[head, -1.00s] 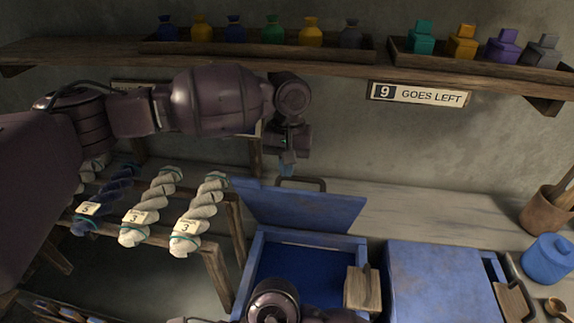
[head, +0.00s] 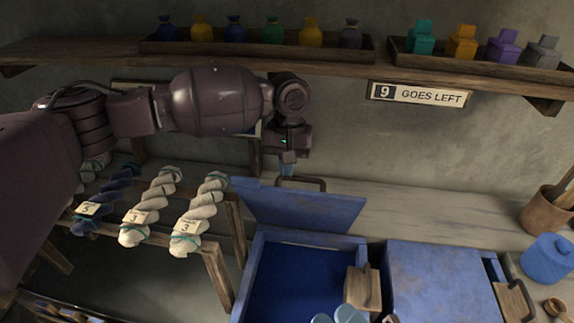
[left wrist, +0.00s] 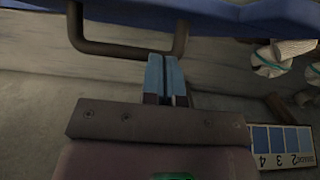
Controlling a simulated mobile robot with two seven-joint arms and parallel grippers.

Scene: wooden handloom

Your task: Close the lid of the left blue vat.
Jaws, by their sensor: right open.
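The left blue vat (head: 250,280) stands open, its dark blue inside showing. Its blue lid (head: 300,210) is raised and leans back at the rear edge; the lid's edge also shows in the left wrist view (left wrist: 230,12). A dark U-shaped handle (head: 318,182) sticks out behind the lid. My left gripper (head: 286,172) points down behind the lid, beside the handle. In the left wrist view its blue fingers (left wrist: 165,72) are together, tips at the handle bar (left wrist: 120,50); I cannot tell whether they touch it. My right gripper (head: 336,316) is open at the bottom edge, over the vat's front.
A closed blue vat (head: 440,280) stands to the right, with a blue jar (head: 548,259) beyond it. A wooden block (head: 362,288) sits at the open vat's right side. Yarn skeins (head: 200,213) hang at left.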

